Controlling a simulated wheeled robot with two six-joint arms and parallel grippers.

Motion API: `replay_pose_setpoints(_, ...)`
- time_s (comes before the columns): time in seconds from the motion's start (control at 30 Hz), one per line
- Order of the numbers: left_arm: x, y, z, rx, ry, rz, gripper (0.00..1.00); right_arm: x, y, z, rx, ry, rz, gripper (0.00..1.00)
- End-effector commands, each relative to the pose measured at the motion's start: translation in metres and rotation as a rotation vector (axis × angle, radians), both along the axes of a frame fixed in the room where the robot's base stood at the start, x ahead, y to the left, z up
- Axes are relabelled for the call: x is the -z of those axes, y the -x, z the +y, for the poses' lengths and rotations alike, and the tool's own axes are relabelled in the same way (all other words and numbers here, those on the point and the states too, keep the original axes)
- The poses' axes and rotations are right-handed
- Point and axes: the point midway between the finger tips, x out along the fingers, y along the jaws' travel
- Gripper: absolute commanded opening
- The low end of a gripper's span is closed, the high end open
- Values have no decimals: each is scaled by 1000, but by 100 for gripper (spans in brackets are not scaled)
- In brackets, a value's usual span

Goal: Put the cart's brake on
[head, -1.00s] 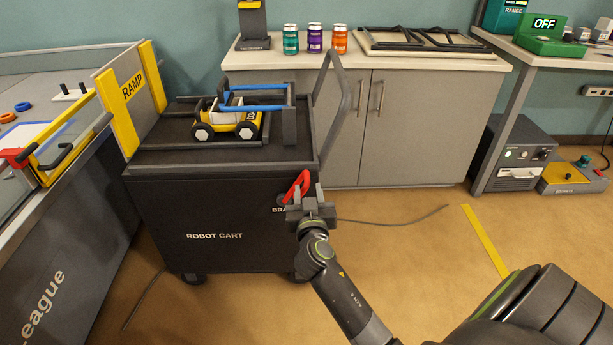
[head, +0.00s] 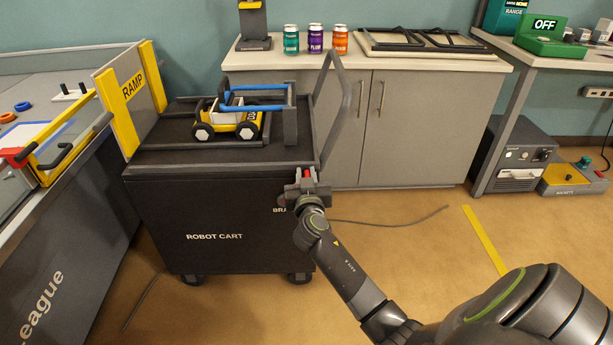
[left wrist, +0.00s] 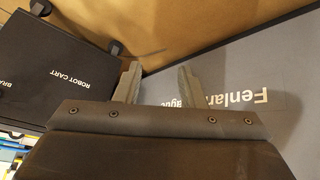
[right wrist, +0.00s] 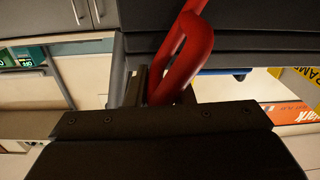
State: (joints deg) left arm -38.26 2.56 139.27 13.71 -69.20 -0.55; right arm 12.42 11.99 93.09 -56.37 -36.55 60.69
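The dark robot cart (head: 190,215) stands left of centre in the head view, with part of a "BRAKE" label on its right front. The red brake lever (head: 307,172) shows just above my right gripper (head: 307,180), which mostly covers it. In the right wrist view the lever's red loop (right wrist: 185,45) runs down to the fingers. One dark finger shows close on its left; the other is hidden, so the grip is unclear. My left gripper (left wrist: 157,82) is open and empty in the left wrist view, over the lettered side of a grey table.
A yellow and white wheeled robot (head: 228,122) sits on the cart top under a blue bar. A ramp board (head: 130,88) stands at the cart's left. A grey cabinet (head: 420,125) is behind it. Floor to the right is open, with a cable (head: 400,222) lying there.

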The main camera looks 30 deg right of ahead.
Motion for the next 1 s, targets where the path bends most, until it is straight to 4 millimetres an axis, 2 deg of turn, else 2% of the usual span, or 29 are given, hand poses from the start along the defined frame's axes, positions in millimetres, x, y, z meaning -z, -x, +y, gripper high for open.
replay_pose_setpoints(0.37, 0, 1, 0, 0, 2, 5, 36, 2, 1, -1, 3, 9, 10, 0)
replay_pose_setpoints(0.67, 4, 10, -3, 10, 14, 57, 36, -2, -3, 5, 2, 56, 38, 0)
replay_pose_setpoints(0.9, 13, 36, -10, 27, 46, 184, 36, -9, -11, 19, 2, 164, 105, 0)
replay_pose_setpoints(1.0, 15, 34, -9, 24, 42, 185, 36, -12, -17, 29, 2, 236, 150, 0)
